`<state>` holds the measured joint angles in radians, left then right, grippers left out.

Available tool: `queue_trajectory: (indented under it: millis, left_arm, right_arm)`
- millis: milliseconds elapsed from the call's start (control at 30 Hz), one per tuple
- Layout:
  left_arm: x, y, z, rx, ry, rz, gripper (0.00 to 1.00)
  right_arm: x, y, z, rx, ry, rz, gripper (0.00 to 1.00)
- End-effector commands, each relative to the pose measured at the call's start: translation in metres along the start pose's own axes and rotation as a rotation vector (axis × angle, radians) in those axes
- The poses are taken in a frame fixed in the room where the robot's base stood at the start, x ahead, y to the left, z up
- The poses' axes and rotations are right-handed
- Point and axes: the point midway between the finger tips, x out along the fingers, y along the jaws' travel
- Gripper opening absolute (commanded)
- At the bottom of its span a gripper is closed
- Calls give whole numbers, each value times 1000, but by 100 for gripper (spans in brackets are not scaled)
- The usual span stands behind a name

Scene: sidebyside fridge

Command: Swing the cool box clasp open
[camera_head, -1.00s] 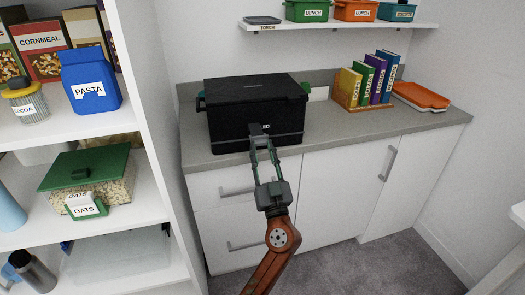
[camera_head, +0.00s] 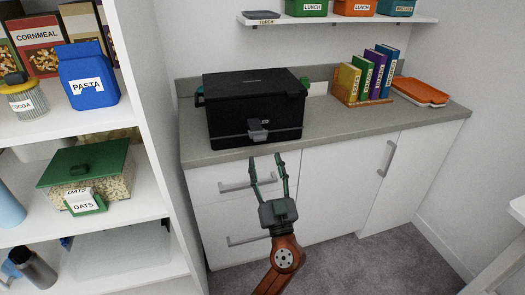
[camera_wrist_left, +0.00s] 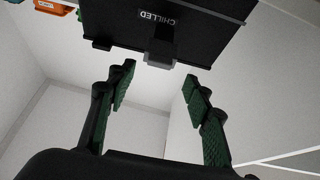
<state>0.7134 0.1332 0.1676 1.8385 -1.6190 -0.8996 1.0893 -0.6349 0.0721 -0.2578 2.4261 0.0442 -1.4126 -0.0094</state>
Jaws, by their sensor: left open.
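The black cool box (camera_head: 255,100) stands on the grey counter with its lid down. Its grey clasp (camera_head: 257,130) is at the middle of the front face and appears to stick out from it. In the left wrist view the clasp (camera_wrist_left: 160,52) shows beside the CHILLED label, beyond the fingertips. I cannot tell exactly how far the clasp is swung. My left gripper (camera_head: 267,160) is open and empty, in front of the counter edge and below the clasp, apart from it. Its two green-padded fingers (camera_wrist_left: 160,75) are spread in the wrist view. My right gripper is not in view.
A book rack (camera_head: 368,78) and an orange tray (camera_head: 420,92) stand right of the cool box on the counter (camera_head: 340,125). White drawers with handles (camera_head: 248,184) are below. A pantry shelf (camera_head: 115,122) stands at left. Lunch boxes sit on a wall shelf above.

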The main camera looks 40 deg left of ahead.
Motion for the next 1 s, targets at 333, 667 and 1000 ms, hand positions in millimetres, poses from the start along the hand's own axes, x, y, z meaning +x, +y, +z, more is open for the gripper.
queue_trajectory:
  millis: [333, 667, 1000]
  left_arm:
    - [-53, 0, 1, 1, -1, 0, 46]
    - [-58, 0, 0, 0, 0, -1, 46]
    - [-58, 0, 1, 1, -1, -1, 46]
  right_arm:
    - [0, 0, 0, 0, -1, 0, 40]
    - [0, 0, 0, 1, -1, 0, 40]
    - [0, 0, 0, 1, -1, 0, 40]
